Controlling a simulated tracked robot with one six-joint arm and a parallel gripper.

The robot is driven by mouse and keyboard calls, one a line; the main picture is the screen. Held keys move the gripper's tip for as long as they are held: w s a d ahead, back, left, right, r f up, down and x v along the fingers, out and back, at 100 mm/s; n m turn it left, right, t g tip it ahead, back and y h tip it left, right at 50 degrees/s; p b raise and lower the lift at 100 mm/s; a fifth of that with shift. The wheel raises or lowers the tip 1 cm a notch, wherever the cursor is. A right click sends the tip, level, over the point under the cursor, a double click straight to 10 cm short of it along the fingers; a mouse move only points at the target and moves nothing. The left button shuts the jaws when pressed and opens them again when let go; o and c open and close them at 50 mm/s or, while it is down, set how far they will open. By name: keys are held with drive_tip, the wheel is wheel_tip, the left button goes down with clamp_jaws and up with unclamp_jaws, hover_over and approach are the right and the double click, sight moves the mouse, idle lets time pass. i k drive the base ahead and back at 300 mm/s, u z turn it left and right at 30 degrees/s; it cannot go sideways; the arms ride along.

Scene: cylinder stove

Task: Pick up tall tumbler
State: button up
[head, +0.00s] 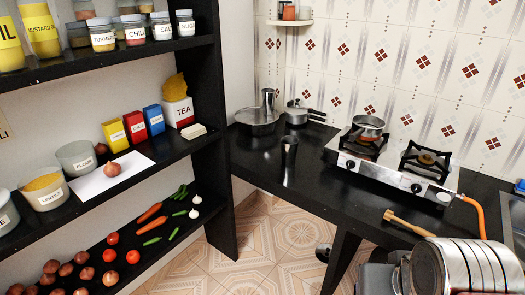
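A tall, slim, shiny dark-looking tumbler (289,154) stands upright on the black counter (290,182), left of the stove and near the counter's front edge. Nothing touches it and its near side is clear. Another upright steel vessel (268,99) shows farther back, behind the lidded pan. My gripper's fingers cannot be made out in the head view.
A two-burner stove (390,172) with a pot (368,127) and orange hose stands right. A lidded pan (257,121) and cooker (297,115) are behind. A black shelf unit (215,150) bounds the left. Large ribbed metalware (470,268) fills the lower right; tiled floor (270,245) is open.

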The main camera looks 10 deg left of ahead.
sight(289, 152)
drive_tip(key=u, duration=0.35)
drive_tip(key=i, duration=0.5)
drive_tip(key=u, duration=0.9)
drive_tip(key=i, duration=0.6)
drive_tip(key=u, duration=0.45)
drive_tip(key=i, duration=0.75)
drive_tip(key=u, duration=0.05)
